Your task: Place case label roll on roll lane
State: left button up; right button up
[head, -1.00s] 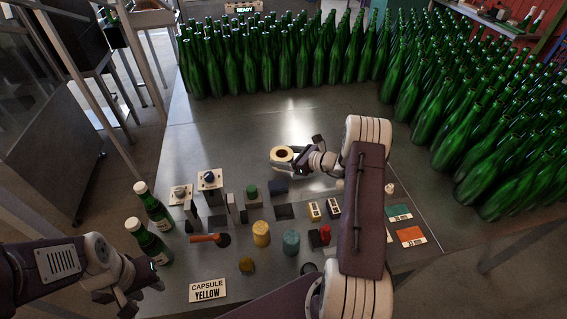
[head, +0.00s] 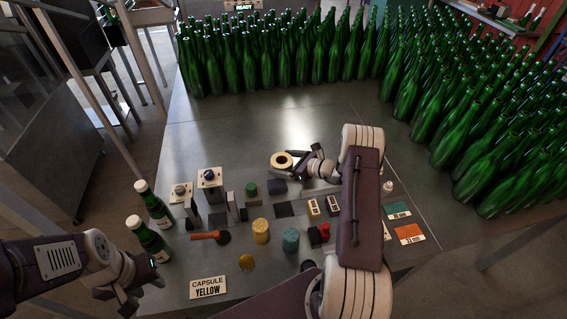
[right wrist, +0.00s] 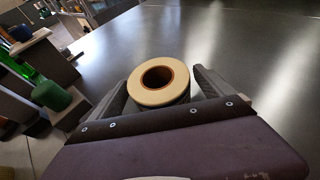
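The case label roll (head: 282,161) is a cream ring with a dark brown core, near the middle of the table in the head view. It also shows in the right wrist view (right wrist: 158,83), with one finger on each side. My right gripper (head: 294,162) is shut on it, also seen in the right wrist view (right wrist: 160,88). Whether the roll touches the table is hard to tell. I cannot make out a marked roll lane. My left gripper (head: 141,293) is at the lower left, its fingers apart and empty.
Green bottles crowd the back and right of the table (head: 240,125). Two capped bottles (head: 150,240) stand near my left gripper. Blocks, coloured cylinders, a red-handled tool (head: 205,236) and a CAPSULE YELLOW sign (head: 208,287) fill the front. The table's middle behind the roll is clear.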

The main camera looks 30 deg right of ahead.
jog(key=shift+s+d+r, duration=0.1)
jog(key=shift+r, duration=0.2)
jog(key=b+v, duration=0.1)
jog(key=v, duration=1)
jog(key=shift+s+b, duration=0.3)
jog(key=shift+s, duration=0.05)
jog(key=shift+o, duration=0.5)
jog(key=shift+r, duration=0.1)
